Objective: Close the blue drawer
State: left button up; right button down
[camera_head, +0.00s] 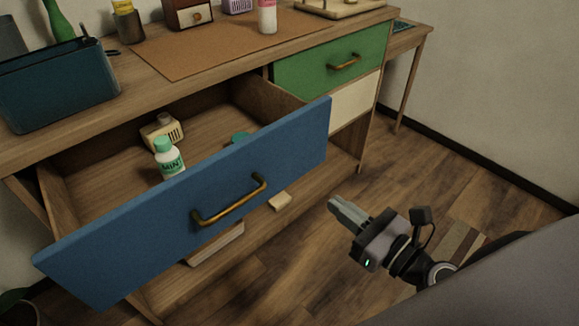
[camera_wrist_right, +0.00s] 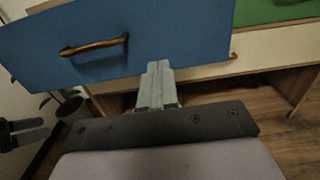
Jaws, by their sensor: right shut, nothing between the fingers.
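The blue drawer (camera_head: 250,150) is pulled far out of the wooden desk, its interior open to view. Its brass handle (camera_head: 229,201) is on the front panel and also shows in the right wrist view (camera_wrist_right: 94,46). My right gripper (camera_head: 336,206) is shut and empty, to the right of the blue front and apart from it in the head view. In the right wrist view its fingertips (camera_wrist_right: 158,66) overlap the panel's lower edge; contact cannot be told. Dark fingers, apparently my left gripper (camera_wrist_right: 26,130), show at that view's left edge.
The drawer holds a white bottle (camera_head: 169,158), a beige box (camera_head: 162,132) and a partly hidden green item (camera_head: 240,137). A closed green drawer (camera_head: 315,68) is at right, above a cream panel (camera_head: 355,105). Low shelf items sit beneath. Floor at right is mostly clear.

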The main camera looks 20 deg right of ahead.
aim_at(281, 163)
jog(key=p+x, duration=0.3)
jog(key=x, duration=0.8)
jog(key=shift+w+a, duration=0.1)
jog(key=shift+w, duration=0.3)
pick_arm(q)
jog(key=shift+s+a+r+g, duration=0.15)
jog(key=shift+s+a+r, duration=0.1)
jog(key=shift+r, duration=0.25)
jog(key=shift+s+a+r+g, duration=0.15)
jog(key=shift+s+a+r, duration=0.05)
jog(key=shift+r, duration=0.3)
pick_arm(e)
jog(key=shift+w+a, duration=0.25)
jog(key=shift+w, duration=0.35)
